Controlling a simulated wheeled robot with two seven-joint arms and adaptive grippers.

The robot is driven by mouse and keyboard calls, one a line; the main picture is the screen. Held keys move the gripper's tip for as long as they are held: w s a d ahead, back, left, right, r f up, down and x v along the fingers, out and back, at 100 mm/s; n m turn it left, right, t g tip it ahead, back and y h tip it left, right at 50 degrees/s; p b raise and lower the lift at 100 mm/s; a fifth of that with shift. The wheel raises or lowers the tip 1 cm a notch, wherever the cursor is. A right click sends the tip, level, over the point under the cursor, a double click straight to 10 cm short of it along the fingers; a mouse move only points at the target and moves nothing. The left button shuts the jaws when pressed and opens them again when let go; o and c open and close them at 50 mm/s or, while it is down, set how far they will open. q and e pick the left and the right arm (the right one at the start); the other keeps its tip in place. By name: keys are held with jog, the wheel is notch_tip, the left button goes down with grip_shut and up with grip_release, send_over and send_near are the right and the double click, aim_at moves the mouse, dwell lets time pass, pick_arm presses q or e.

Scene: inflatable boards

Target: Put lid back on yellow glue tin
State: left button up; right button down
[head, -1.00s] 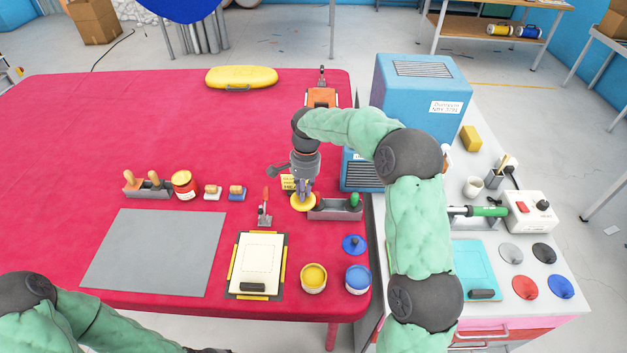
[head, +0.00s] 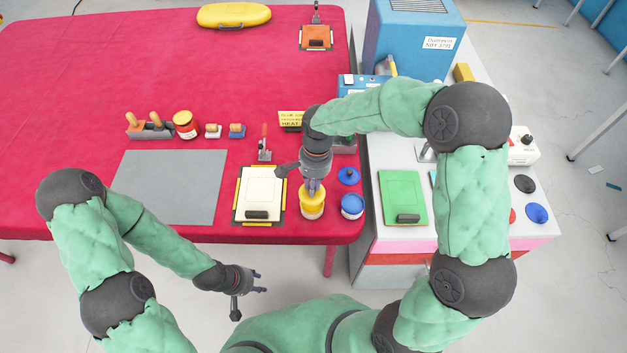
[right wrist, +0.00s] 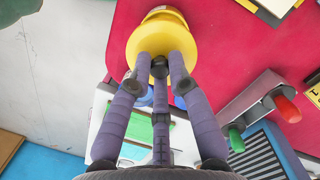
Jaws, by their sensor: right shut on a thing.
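The yellow glue tin (head: 312,213) stands on the red table near its front edge, right of the cream board. My right gripper (head: 312,185) is shut on the knob of the yellow lid (head: 303,194). It holds the lid over the tin. In the right wrist view the lid (right wrist: 140,42) covers most of the tin, and a little of the tin (right wrist: 166,13) shows past its upper edge. I cannot tell whether lid and rim touch. My left gripper (head: 262,282) is open and empty, in front of the table.
A blue tin (head: 352,208) stands close at the right, with a blue lid (head: 348,175) behind it. The cream board (head: 262,190) lies close at the left. A grey mat (head: 170,185) is bare. The green board (head: 402,197) lies on the white side bench.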

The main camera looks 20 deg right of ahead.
jog(key=shift+f+b, duration=1.45)
jog(key=shift+f, duration=0.8)
jog(key=shift+f+b, duration=0.3)
jog(key=shift+f, duration=0.15)
jog(key=shift+f, duration=0.15)
dwell(0.4)
jog(key=c, duration=0.6)
grip_release()
jog(key=shift+r+p, duration=2.55)
jog(key=shift+r, duration=1)
